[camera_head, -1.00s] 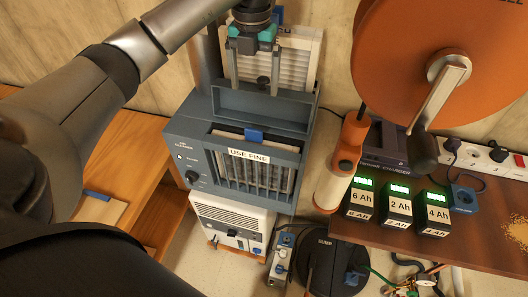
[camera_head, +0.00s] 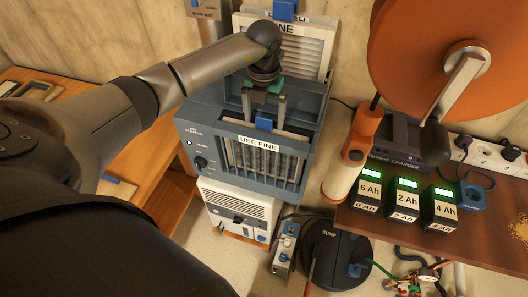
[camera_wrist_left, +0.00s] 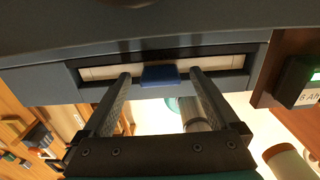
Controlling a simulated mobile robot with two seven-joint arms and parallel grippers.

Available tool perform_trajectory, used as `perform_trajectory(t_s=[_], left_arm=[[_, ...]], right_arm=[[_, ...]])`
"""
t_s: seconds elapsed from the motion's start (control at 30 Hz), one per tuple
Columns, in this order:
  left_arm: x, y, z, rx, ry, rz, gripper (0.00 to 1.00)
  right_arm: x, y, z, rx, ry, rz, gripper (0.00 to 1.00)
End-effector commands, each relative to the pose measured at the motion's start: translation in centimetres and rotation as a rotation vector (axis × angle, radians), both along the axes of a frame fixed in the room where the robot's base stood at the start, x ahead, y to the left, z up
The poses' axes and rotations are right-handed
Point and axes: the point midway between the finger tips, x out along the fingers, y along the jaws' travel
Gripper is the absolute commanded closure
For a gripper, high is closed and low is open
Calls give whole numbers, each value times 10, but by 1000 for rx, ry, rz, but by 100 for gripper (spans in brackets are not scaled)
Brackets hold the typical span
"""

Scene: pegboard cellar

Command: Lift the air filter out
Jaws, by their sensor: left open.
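The air filter sits in the top slot of the blue-grey air cleaner (camera_head: 188,120), which carries a "USE FINE" label. In the left wrist view only the filter's pale top edge (camera_wrist_left: 104,73) shows, with its blue pull tab (camera_wrist_left: 160,76) in the middle; the rest is hidden in the housing. The tab also shows in the head view (camera_head: 264,122). My left gripper (camera_head: 264,115) is open above the slot. In the left wrist view its fingers stand one on each side of the tab, apart from it. My right gripper is not in view.
A second filter (camera_head: 312,50) marked "FINE" stands behind the cleaner against the wall. A shelf on the right holds several battery packs (camera_head: 404,200). An orange reel (camera_head: 430,50) hangs above it. A white unit (camera_head: 235,208) stands below the cleaner.

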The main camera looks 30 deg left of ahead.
Motion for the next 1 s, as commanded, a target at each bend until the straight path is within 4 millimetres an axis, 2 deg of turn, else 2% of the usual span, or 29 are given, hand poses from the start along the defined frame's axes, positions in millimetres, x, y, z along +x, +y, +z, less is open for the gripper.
perform_trajectory(t_s=[0.1, 0.33, 1.0], left_arm=[[0, 0, -9, 1, 1, -1, 5], [0, 0, -10, 0, -1, -1, 5], [0, 0, -9, 1, 0, -1, 80]], right_arm=[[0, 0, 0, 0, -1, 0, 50], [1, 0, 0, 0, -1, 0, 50], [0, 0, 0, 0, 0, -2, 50]])
